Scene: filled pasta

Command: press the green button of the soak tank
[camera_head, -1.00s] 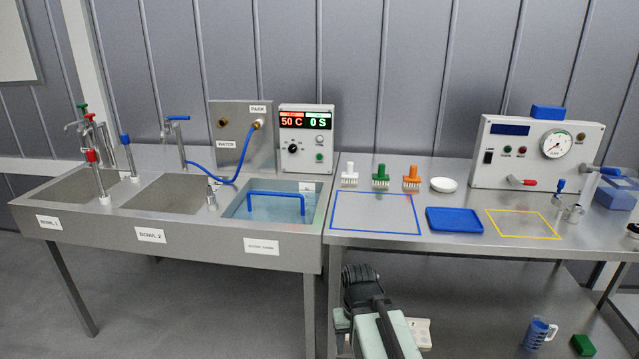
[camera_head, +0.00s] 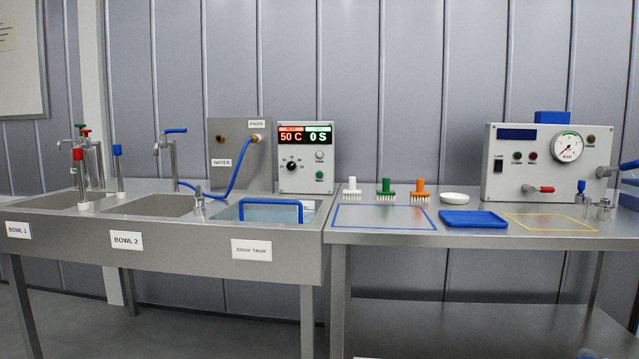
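The soak tank (camera_head: 252,250) is the right-hand basin of the steel sink, labelled on its front and holding water. A blue handle (camera_head: 271,203) spans it. The control box (camera_head: 308,181) stands behind the tank against the wall and shows 50 C and 0 S. The green button (camera_head: 319,175) is low on the right of the box's face, below a pale button (camera_head: 319,155) and right of a black knob (camera_head: 292,166). My gripper is not in the current view.
The right table holds white, green (camera_head: 386,188) and orange brushes, a white dish (camera_head: 454,198) and a blue tray (camera_head: 473,219). A gauge box (camera_head: 546,165) stands behind. A blue hose (camera_head: 237,180) curves left of the control box. Taps rise from the sink.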

